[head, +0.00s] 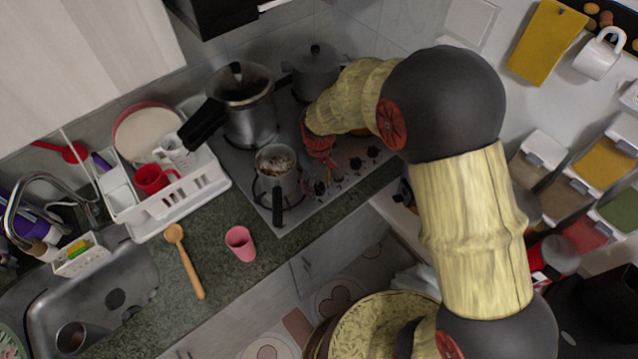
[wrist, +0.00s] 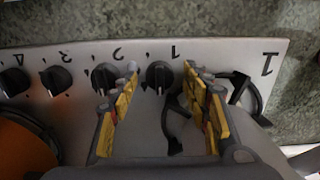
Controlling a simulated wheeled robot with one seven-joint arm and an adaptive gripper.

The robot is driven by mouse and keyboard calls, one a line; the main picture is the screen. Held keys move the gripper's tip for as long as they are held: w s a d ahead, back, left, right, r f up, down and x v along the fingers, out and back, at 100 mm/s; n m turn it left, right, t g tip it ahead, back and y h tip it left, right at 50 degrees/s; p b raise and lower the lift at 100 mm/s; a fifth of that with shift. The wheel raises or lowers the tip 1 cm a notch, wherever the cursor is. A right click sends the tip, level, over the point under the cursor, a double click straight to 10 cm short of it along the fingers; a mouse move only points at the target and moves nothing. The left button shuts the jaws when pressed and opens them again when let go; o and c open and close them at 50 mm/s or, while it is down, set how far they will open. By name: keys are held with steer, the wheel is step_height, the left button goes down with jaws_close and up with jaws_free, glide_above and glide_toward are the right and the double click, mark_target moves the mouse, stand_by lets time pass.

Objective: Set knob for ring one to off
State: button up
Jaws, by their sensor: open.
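The stove's control panel (wrist: 85,62) shows in the wrist view with a row of black knobs and numbers printed beside them. The knob for ring one (wrist: 159,77) lies between my gripper's two fingertips, with a pale pointer mark on it. My gripper (wrist: 160,68) is open, one yellow-padded finger on each side of that knob. I cannot tell whether either finger touches it. The knob for ring two (wrist: 104,77) is close beside the left finger. In the head view my gripper (head: 319,150) is over the stove (head: 300,211), its fingers small and partly unclear.
Near the gripper are a small pot (head: 276,167), a large metal pot (head: 248,110) and a lidded pot (head: 316,70). An orange pan (wrist: 25,145) sits by the far knobs. A pink cup (head: 240,243) and wooden spoon (head: 184,262) lie on the counter.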

mark_target(319, 186)
step_height(319, 186, up, 12)
stand_by(0.7)
stand_by(0.5)
steer(key=s+d+r+m+t+b, duration=0.1)
steer(key=s+d+r+m+t, duration=0.1)
steer(key=s+d+r, duration=0.5)
steer(key=s+d+r+m+t+b, duration=0.2)
steer(key=s+d+r+m, duration=0.3)
steer(key=s, duration=0.8)
step_height(319, 186, up, 2)
steer(key=shift+s+d+r+t, duration=0.25)
steer(key=shift+d+t, duration=0.55)
steer(key=shift+d, duration=0.45)
steer(key=shift+c, duration=0.5)
